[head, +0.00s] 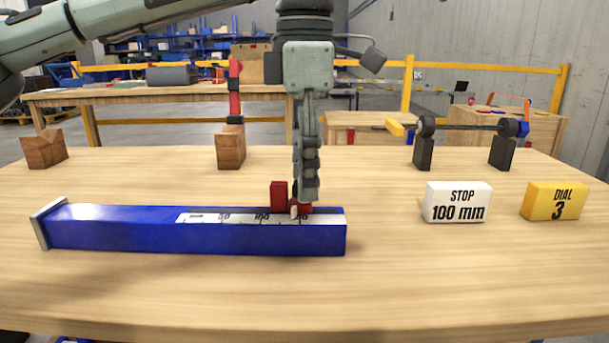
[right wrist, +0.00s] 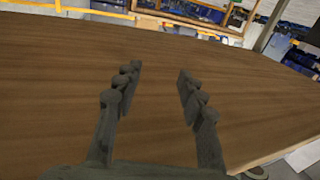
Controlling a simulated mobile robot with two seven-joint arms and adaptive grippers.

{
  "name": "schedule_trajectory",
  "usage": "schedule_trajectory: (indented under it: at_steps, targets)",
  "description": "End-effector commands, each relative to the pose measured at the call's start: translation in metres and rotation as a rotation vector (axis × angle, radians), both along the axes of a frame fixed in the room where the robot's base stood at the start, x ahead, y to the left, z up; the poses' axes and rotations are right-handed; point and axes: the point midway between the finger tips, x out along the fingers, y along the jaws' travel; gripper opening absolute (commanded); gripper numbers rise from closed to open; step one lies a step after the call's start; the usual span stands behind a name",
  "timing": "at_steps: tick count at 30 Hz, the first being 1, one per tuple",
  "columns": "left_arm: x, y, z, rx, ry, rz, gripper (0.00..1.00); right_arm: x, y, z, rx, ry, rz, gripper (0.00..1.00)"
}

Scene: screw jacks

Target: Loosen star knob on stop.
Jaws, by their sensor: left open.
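A blue rail (head: 120,228) with a white scale strip (head: 200,218) lies on the table, left of centre. A red stop (head: 279,196) sits on the rail's right part, with a small white pointer (head: 294,211) at its front, between the 100 mark and the rail's right end. My left gripper (head: 306,197) points straight down at the stop's right part, its fingers seen nearly edge-on and open. The star knob is hidden or too small to make out behind the fingers. In the right wrist view my right gripper (right wrist: 158,92) is open and empty above bare wood.
A white block marked STOP 100 mm (head: 457,202) and a yellow block marked DIAL 3 (head: 555,201) stand right. Wooden blocks (head: 44,149) and a black rod on two stands (head: 465,127) are at the back. The table's front is clear.

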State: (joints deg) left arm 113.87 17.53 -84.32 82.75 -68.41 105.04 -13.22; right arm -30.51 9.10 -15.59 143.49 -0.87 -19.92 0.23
Motion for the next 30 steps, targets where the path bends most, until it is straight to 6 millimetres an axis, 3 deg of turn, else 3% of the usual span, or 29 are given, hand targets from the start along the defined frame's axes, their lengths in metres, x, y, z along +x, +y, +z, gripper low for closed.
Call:
schedule_trajectory:
  at_steps: [10, 22, 26, 30]
  targets:
    - [0.000, 0.000, -0.005, -0.001, 0.000, 0.001, 0.51, -0.001, 0.002, 0.005, 0.009, -0.019, 0.003, 0.40]
    - [0.000, 0.000, -0.005, -0.001, 0.000, 0.001, 0.01, -0.001, 0.002, 0.005, 0.009, -0.019, 0.004, 0.40]
    - [0.000, 0.000, -0.004, -0.001, 0.001, 0.028, 0.01, 0.000, 0.002, 0.005, 0.008, -0.015, 0.003, 0.40]
    - [0.000, 0.000, -0.004, 0.000, 0.003, 0.167, 0.01, 0.001, -0.007, -0.014, -0.033, 0.064, -0.015, 0.40]
